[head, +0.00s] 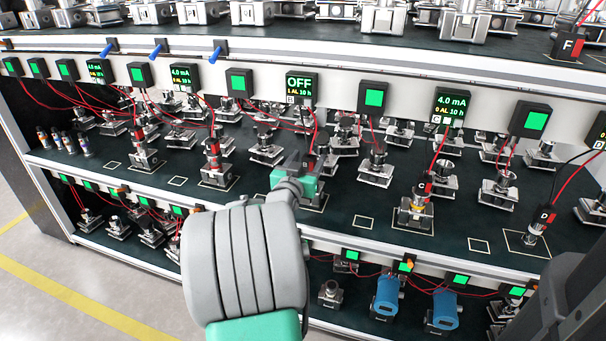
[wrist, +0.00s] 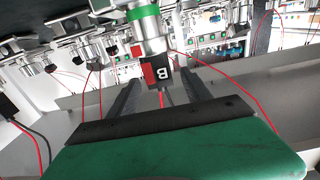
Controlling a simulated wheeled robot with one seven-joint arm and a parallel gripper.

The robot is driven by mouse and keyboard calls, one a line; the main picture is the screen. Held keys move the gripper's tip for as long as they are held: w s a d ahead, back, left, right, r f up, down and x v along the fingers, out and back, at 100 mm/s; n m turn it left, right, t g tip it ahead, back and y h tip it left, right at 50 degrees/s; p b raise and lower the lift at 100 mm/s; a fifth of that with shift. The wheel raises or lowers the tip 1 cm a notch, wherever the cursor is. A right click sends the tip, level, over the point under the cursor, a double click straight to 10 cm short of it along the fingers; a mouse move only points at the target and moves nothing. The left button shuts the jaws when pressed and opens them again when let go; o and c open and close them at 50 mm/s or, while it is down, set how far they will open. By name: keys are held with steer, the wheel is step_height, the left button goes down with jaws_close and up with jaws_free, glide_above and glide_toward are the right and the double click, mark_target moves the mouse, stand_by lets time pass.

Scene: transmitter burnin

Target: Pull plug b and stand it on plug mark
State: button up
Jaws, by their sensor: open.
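Plug b (wrist: 157,72) is a black and red block with a white letter B. In the wrist view it sits against a silver transmitter body with a green ring (wrist: 143,13), and red wire runs from the plug. My gripper (wrist: 156,90) is open, with one dark finger on each side of the plug's lower part. I cannot tell whether either finger touches it. In the head view my arm largely hides plug b. A small white-outlined square (head: 364,222), possibly the plug mark, lies empty on the dark shelf to the right of my gripper (head: 304,166).
A display reading OFF (head: 299,88) hangs above my gripper. Transmitters with plugs C (head: 422,188) and D (head: 545,217) stand to the right. Red wires hang along the shelf. More empty outlined squares show at right (head: 478,246) and left (head: 178,180).

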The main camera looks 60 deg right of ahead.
mark_target(310, 155)
steer(key=d, duration=0.4)
steer(key=shift+w+d, duration=0.1)
steer(key=shift+w, duration=0.25)
steer(key=shift+c, duration=0.5)
jaws_close()
stand_by(0.7)
